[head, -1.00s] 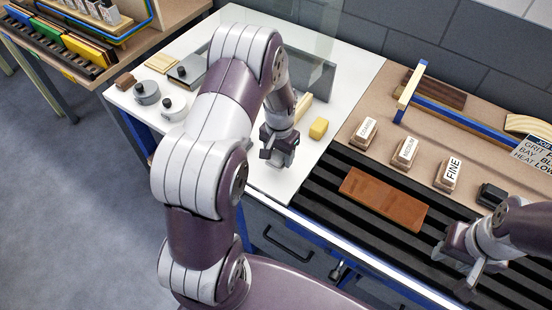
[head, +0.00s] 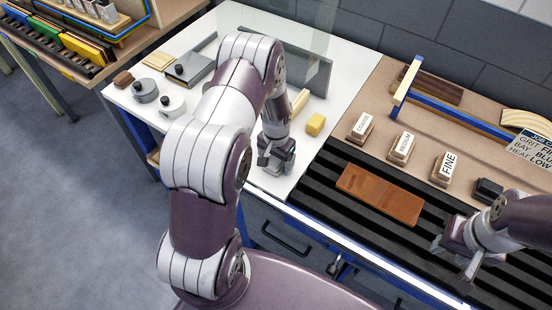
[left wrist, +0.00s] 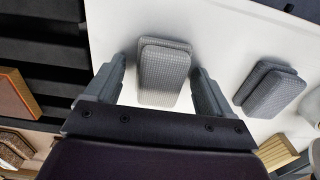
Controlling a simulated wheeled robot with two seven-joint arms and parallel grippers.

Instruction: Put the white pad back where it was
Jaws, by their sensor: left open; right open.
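A light grey-white textured pad (left wrist: 165,72) lies on the white table top in the left wrist view. My left gripper (head: 277,164) is open, with its fingers on either side of this pad in the left wrist view (left wrist: 160,78); I cannot tell whether they touch it. A second, darker grey textured pad (left wrist: 270,90) lies to the right, outside the fingers. In the head view my left arm hides both pads. My right gripper (head: 455,262) is open and empty over the black slats at the lower right.
A brown board (head: 380,194) lies on the black slatted bed (head: 340,215). Labelled blocks (head: 402,147) stand behind it.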

